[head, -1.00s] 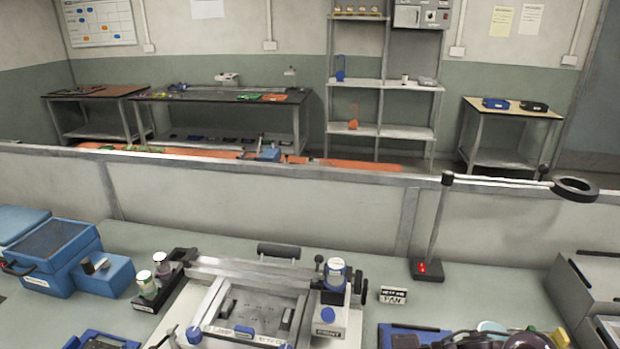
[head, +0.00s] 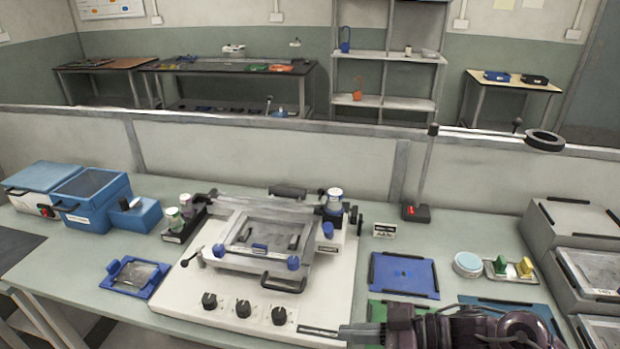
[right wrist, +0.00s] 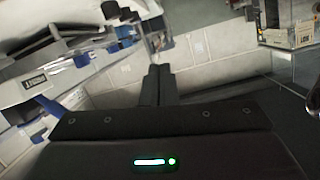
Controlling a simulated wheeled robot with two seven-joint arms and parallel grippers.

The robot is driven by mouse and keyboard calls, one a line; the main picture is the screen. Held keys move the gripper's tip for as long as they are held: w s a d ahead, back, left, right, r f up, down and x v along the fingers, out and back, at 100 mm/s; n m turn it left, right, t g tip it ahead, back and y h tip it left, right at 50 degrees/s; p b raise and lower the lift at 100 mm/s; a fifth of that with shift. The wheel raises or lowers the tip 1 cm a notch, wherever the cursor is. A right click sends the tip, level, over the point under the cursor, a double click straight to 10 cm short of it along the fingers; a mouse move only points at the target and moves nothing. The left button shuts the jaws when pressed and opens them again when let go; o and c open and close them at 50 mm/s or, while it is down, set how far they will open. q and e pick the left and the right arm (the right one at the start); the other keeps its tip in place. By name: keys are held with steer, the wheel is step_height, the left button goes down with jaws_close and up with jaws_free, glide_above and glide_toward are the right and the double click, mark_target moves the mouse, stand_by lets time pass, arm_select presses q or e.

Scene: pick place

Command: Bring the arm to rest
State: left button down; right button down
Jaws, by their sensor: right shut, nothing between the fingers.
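My right arm lies across the bottom right of the head view, over the near edge of the bench. My right gripper (head: 352,332) is at its left end, pointing left. In the right wrist view its two dark fingers (right wrist: 158,82) are together with nothing between them. No object is in its grasp. My left gripper does not show in the head view.
A white stencil-printer-like fixture (head: 345,270) stands mid-bench, left of my right arm. A blue plate (head: 403,275) and green plate (head: 390,311) lie close to the arm. Grey boxes (head: 575,220) stand at right. A lamp (head: 417,211) stands behind. Blue boxes (head: 92,200) are at left.

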steer(key=w+a+f+m+t+h, duration=0.1)
steer(key=w+a+m+t+h, duration=0.15)
steer(key=t, duration=0.25)
steer(key=d+f+m+t+h, duration=0.25)
steer(key=d+m+h, duration=0.25)
steer(key=d+h, duration=0.3)
steer(key=s+d+f+m+g+h, duration=0.2)
steer(key=s+d+g, duration=0.1)
steer(key=s, duration=0.3)
steer(key=s+d+f+m+g+h, duration=0.2)
steer(key=s+d+g, duration=0.15)
steer(key=s, duration=0.25)
step_height(320, 180, down, 29)
steer(key=s+g, duration=0.2)
steer(key=s+d+f+g, duration=0.1)
steer(key=s+d+f, duration=0.2)
steer(key=s+f, duration=1.6)
steer(key=shift+s+f+n, duration=0.35)
steer(key=shift+s+n, duration=0.1)
steer(key=shift+s, duration=0.25)
